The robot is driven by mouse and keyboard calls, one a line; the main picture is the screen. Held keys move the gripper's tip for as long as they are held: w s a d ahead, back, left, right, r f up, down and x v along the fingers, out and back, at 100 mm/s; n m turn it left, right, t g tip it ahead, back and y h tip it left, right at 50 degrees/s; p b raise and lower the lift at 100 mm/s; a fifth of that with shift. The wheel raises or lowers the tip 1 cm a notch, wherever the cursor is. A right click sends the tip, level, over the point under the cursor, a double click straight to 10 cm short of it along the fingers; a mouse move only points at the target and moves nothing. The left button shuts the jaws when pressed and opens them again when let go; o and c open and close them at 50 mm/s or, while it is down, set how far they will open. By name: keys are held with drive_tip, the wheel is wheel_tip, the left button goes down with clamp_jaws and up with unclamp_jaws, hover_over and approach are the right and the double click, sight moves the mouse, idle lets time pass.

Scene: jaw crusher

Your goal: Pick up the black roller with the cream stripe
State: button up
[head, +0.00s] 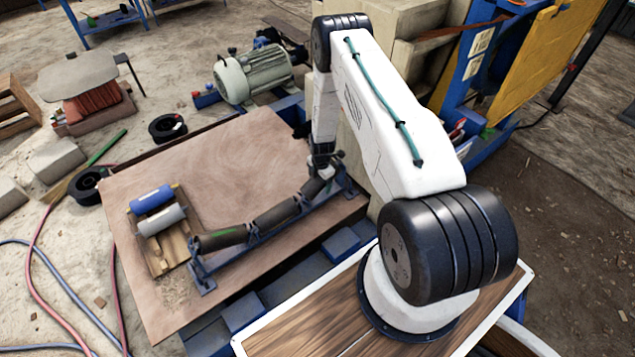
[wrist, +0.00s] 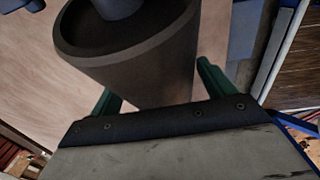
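A blue frame (head: 262,240) on the brown board holds dark rollers in a row. The left roller (head: 219,238) has a green band, and the middle roller (head: 275,213) looks plain dark. The right roller (head: 312,190) has a pale patch near its upper end, partly hidden by my gripper (head: 322,160). I cannot clearly make out a cream stripe. In the wrist view a dark roller (wrist: 140,65) with a hollow end lies between the green fingers of my gripper (wrist: 158,85). The fingers look open on either side of it, with a slight gap at the right.
A blue roller (head: 152,199) and a grey roller (head: 162,219) lie on a small wooden pallet (head: 160,262) at the board's left. A motor (head: 252,76) stands behind the board (head: 215,165). The board's middle is clear.

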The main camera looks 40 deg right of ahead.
drive_tip(key=c, duration=1.4)
